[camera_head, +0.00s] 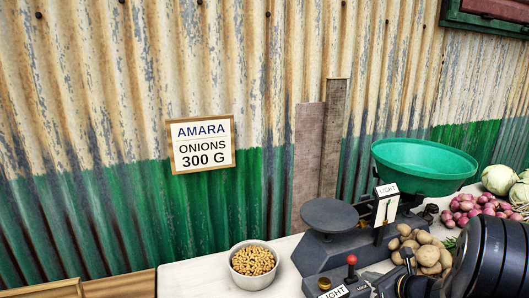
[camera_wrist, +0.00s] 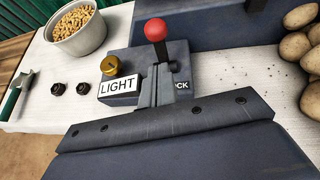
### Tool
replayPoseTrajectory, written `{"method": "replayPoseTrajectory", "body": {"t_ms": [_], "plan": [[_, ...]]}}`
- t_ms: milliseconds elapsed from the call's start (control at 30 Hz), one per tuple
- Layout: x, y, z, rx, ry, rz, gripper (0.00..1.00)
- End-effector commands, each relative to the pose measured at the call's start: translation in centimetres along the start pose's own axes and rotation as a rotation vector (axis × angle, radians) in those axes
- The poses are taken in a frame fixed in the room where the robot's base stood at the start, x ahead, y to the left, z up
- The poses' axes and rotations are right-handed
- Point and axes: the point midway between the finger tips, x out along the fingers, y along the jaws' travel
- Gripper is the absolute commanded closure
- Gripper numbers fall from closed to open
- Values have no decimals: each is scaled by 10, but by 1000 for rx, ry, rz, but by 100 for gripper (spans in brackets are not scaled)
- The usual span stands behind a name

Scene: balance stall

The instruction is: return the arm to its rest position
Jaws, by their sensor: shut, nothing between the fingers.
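My gripper (camera_wrist: 156,88) shows in the wrist view, its two narrow fingers shut with nothing between them. They are over the front of a dark control box (camera_wrist: 122,92) with a LIGHT label, partly covering its LOCK label. A lever with a red knob (camera_wrist: 155,29) stands just beyond the fingertips; I cannot tell whether they touch. In the head view my dark arm (camera_head: 490,262) reaches in at the lower right, over the table edge, and the red knob (camera_head: 352,260) shows to its left.
A balance scale with a dark plate (camera_head: 329,214) and green pan (camera_head: 424,165) stands behind the box. Potatoes (camera_head: 425,252), onions (camera_head: 468,207) and cabbages (camera_head: 498,179) lie at right. A bowl of beans (camera_head: 254,265) is at left. Two small dark weights (camera_wrist: 69,88) sit by the box.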

Motion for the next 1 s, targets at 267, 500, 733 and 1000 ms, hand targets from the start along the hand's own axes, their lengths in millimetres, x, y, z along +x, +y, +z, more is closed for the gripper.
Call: {"method": "replayPoseTrajectory", "body": {"t_ms": [267, 500, 733, 1000], "plan": [[0, -1, 11, 6, 61, 9, 100], [2, -2, 17, 15, 126, 19, 100], [4, -4, 23, 24, 184, 33, 100], [5, -6, 30, 33, 250, 43, 100]]}}
